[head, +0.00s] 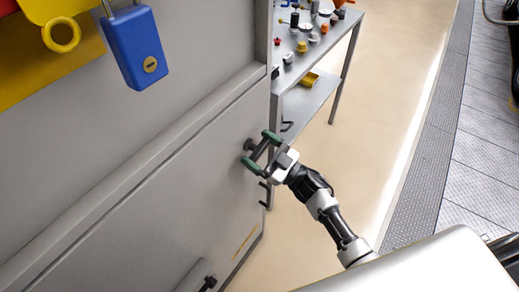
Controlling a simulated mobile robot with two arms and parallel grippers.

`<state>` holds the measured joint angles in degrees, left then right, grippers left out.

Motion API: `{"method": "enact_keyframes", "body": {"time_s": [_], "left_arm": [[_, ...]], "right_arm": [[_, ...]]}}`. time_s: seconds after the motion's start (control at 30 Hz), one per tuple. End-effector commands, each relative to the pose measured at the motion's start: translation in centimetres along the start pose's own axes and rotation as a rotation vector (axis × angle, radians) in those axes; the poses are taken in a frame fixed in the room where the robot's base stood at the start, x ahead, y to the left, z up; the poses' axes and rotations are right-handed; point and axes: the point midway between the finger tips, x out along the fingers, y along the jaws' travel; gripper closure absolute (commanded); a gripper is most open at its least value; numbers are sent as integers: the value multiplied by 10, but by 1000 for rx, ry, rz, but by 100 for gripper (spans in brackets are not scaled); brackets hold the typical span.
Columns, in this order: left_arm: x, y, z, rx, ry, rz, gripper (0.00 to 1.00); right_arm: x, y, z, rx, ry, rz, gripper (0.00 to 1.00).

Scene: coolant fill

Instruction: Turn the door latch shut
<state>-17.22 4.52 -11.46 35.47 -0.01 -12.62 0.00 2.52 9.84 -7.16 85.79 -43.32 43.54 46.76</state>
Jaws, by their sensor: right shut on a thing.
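The grey cabinet door (185,185) fills the left and lower middle of the head view. A small dark latch (250,145) sits near the door's right edge. My right gripper (258,152), with green fingertips, is shut on the latch at the door face. The fingers partly hide the latch, so its exact angle is hard to tell. My left gripper is not in view.
A blue padlock (135,45) hangs at the upper left beside a yellow panel (75,65). A metal shelf table (335,45) with several small knobs and caps stands behind the cabinet, a yellow bin (309,79) on its lower shelf. The floor right of it is clear.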

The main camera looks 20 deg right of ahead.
Motion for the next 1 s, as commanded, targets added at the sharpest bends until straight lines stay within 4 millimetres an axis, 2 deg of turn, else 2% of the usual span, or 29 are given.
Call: {"method": "enact_keyframes", "body": {"time_s": [0.5, 1.0], "left_arm": [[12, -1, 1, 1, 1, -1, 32], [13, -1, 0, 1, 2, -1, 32]], "right_arm": [[-1, -2, 2, -454, -2, -191, 39], [-1, -5, 2, -889, -1, -371, 39]]}}
